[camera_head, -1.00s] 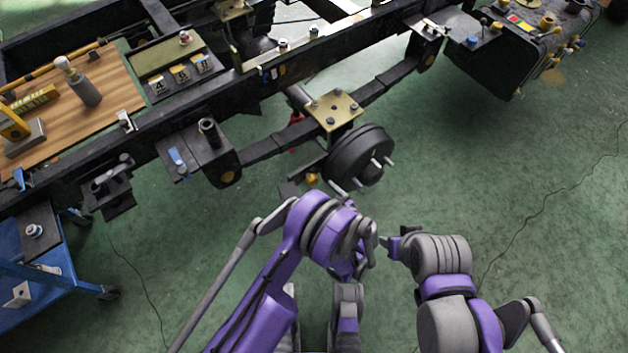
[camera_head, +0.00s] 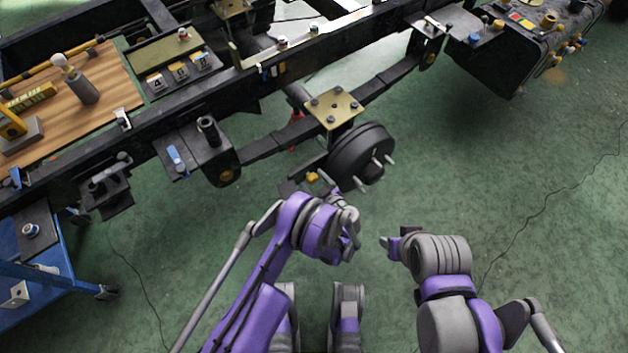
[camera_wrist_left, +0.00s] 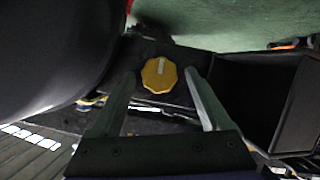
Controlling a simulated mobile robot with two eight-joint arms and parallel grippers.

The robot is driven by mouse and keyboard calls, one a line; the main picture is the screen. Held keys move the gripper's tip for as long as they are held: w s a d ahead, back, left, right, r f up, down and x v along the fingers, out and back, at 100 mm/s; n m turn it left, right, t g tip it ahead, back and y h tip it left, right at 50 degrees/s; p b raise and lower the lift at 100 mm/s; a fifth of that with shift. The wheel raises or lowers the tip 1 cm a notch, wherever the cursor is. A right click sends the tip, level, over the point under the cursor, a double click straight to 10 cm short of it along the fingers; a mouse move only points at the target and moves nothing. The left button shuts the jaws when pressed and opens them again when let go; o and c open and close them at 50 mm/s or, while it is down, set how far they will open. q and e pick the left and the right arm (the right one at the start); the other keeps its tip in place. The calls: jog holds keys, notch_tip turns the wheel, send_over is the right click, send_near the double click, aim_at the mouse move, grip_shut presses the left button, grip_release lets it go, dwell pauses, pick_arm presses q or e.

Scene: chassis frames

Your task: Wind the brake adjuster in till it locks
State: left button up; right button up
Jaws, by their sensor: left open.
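The brake adjuster is a yellow ribbed knob (camera_head: 312,176) low beside the black brake drum (camera_head: 360,155). In the left wrist view, the knob (camera_wrist_left: 159,75) has a pale bar across its face, standing close to upright in the picture. My left gripper (camera_wrist_left: 158,92) is open, its two fingers pointing toward the knob, one to each side of it in the picture. I cannot tell whether they touch it. In the head view, the left gripper (camera_head: 328,183) is just right of the knob, partly hidden by my own wrist. My right arm's end (camera_head: 388,246) is apart from the drum; its fingers are not clear.
The drum has protruding studs and sits under a brass plate (camera_head: 334,107) on the axle. The black chassis rail (camera_head: 270,75) runs above. A blue cart (camera_head: 50,285) stands at the left. The green floor on the right is clear.

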pick_arm(q)
jog(key=shift+w, duration=0.1)
grip_shut()
dwell(0.4)
jog(key=m+b, duration=0.1)
jog(key=m+g+y+b, duration=0.1)
jog(key=shift+w+d+f+m+y, duration=0.1)
jog(key=shift+d+f+m+y, duration=0.05)
jog(key=shift+m+y, duration=0.2)
jog(key=shift+w+d+m+g+y+b, duration=0.15)
jog(key=shift+m+g+y+b, duration=0.45)
jog(key=shift+m+b, duration=0.65)
jog(key=shift+d+f+m+y+b, duration=0.1)
jog(key=shift+m+y+b, duration=0.8)
jog(key=shift+m, duration=0.3)
jog(key=shift+m+g+y+b, duration=0.4)
jog(key=shift+m+y+b, duration=0.2)
jog(key=shift+m, duration=0.4)
